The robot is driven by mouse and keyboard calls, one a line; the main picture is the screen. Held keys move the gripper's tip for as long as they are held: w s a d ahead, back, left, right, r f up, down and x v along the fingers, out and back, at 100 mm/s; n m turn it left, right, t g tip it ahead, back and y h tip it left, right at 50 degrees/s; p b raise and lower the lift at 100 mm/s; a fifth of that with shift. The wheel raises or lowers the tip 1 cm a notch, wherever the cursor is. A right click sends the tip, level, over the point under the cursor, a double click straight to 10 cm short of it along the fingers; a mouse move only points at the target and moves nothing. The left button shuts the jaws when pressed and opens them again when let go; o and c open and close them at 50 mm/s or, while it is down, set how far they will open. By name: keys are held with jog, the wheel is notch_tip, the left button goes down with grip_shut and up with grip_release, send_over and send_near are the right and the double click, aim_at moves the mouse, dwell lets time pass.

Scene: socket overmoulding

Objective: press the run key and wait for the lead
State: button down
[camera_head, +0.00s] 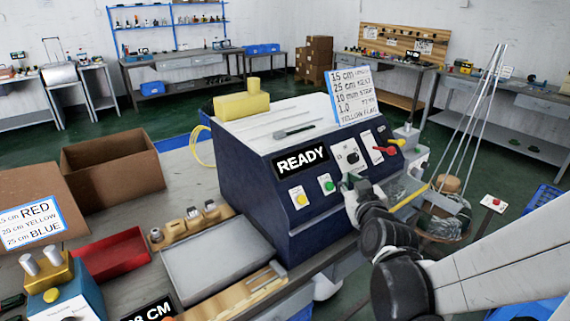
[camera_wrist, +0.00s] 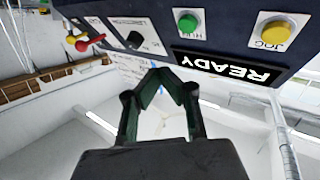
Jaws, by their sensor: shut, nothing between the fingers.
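The dark blue machine (camera_head: 290,225) stands on the bench, and its display (camera_head: 302,160) reads READY. The green run key (camera_head: 327,184) sits on the sloped front panel, right of the yellow JOG key (camera_head: 299,197). In the wrist view, turned upside down, the green run key (camera_wrist: 187,22) and the yellow JOG key (camera_wrist: 272,32) are unobstructed. My gripper (camera_head: 350,181) is just right of the run key in the head view, close to the panel. Its fingertips (camera_wrist: 160,75) meet with nothing between them, and appear apart from the key. No lead is identifiable at the machine's outlet.
A selector knob (camera_head: 351,156) and a red-handled lever (camera_head: 384,150) sit right of the keys. A card (camera_head: 355,97) with settings stands on top. A grey tray (camera_head: 215,258), a red bin (camera_head: 110,252) and a cardboard box (camera_head: 112,165) are left. A wire stand (camera_head: 447,205) is right.

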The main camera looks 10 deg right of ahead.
aim_at(330, 186)
jog(key=shift+w+a+f+b, duration=0.35)
jog(key=shift+w+f+b, duration=0.45)
jog(key=shift+w+f, duration=0.05)
jog(key=shift+w+a+f+b, duration=0.35)
jog(key=shift+w+f+b, duration=0.45)
jog(key=shift+w+f, duration=0.05)
jog(key=shift+f, duration=0.15)
dwell(0.4)
jog(key=shift+w+a+f+b, duration=0.2)
jog(key=shift+w+b, duration=0.1)
jog(key=shift+b, duration=0.1)
